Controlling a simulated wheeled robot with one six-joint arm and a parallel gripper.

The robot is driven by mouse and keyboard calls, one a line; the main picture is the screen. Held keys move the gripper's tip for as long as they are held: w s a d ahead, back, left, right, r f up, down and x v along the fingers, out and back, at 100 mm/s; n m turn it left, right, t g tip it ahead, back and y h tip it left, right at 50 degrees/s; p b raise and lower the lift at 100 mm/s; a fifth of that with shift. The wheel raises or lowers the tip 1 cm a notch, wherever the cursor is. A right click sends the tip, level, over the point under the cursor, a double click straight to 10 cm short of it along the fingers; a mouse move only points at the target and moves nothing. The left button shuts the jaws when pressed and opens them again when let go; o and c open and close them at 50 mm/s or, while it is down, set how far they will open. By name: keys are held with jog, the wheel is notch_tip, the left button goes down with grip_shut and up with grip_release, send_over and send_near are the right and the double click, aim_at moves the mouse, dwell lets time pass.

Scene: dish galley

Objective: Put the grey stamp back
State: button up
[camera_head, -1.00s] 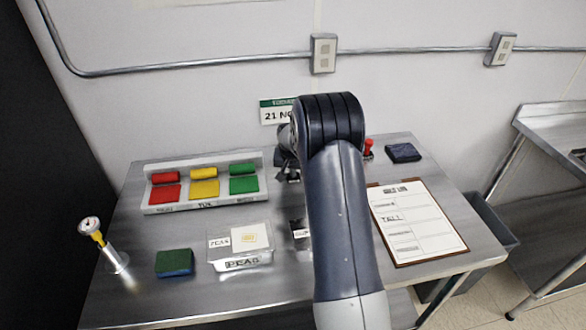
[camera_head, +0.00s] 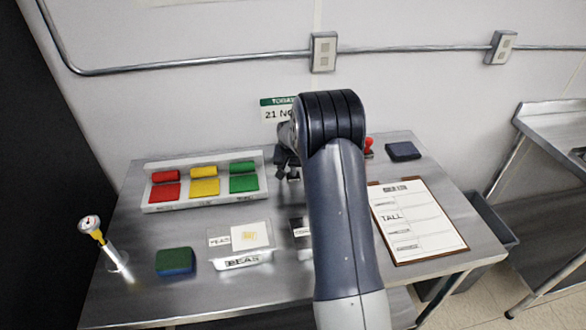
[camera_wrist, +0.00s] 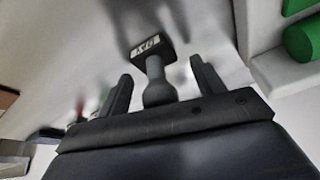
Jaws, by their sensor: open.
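The grey stamp (camera_wrist: 154,62) shows in the wrist view, with a dark square base bearing a small pale label and a rounded handle. The handle end lies between the two open fingers of my gripper (camera_wrist: 165,84), with visible gaps at its sides. I cannot tell whether the stamp rests on the steel table. In the head view my gripper (camera_head: 287,164) is low over the table, right of the colour rack, partly hidden by my arm. The stamp cannot be made out clearly there.
A rack (camera_head: 205,200) with red, yellow and green pads stands left of my gripper. A red stamp (camera_head: 369,147) and dark pad (camera_head: 403,151) are behind right. A clipboard (camera_head: 416,222), clear tub (camera_head: 240,245), sponge (camera_head: 175,261) and thermometer (camera_head: 104,243) stand around the table (camera_head: 140,300).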

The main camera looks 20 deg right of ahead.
jog(key=b+v, duration=0.1)
jog(key=v, duration=1)
jog(key=shift+r+b, duration=0.35)
